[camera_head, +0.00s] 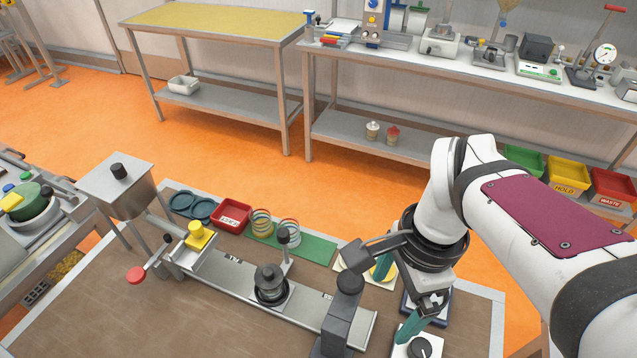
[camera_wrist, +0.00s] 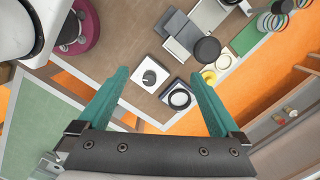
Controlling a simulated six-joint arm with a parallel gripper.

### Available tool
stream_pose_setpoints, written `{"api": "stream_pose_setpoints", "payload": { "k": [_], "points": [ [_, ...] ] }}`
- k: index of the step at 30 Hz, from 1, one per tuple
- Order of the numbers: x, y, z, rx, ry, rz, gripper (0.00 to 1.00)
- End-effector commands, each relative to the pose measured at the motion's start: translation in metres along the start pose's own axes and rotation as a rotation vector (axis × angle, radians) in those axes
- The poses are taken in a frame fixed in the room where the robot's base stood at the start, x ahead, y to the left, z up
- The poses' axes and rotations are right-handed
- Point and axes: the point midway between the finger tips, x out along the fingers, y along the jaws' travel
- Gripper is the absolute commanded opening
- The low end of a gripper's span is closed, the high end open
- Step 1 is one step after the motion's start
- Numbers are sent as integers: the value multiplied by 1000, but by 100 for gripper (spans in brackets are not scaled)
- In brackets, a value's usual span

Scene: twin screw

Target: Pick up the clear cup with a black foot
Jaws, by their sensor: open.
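A dark, partly see-through vessel (camera_head: 270,283) with a wide dark base stands upright on the grey rail left of my gripper in the head view. It may be the clear cup with a black foot, but I cannot tell for sure.
A dark post (camera_head: 342,315) stands between the vessel and my gripper. A white unit with a black knob (camera_head: 418,346) sits below my gripper. Two ringed stacks (camera_head: 262,222) stand on a green mat (camera_head: 318,250), beside a red tray (camera_head: 232,216). A hopper (camera_head: 115,185) stands left.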

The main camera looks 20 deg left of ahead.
Motion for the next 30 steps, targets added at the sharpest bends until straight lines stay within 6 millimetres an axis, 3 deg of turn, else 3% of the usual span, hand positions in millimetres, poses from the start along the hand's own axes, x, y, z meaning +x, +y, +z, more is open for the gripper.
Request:
{"api": "stream_pose_setpoints", "payload": {
  "k": [1, 3, 6, 9, 13, 21, 30],
  "points": [
    [7, -42, 18, 102, 15, 18, 100],
    [22, -95, 52, 295, 44, 20, 100],
    [49, -146, 106, 518, 76, 5, 100],
    [70, -170, 144, 657, 91, -13, 100],
    [89, -177, 158, 724, 97, -20, 100],
    [162, -175, 151, 727, 96, -19, 100],
    [212, -173, 146, 726, 96, -20, 100]
  ]
}}
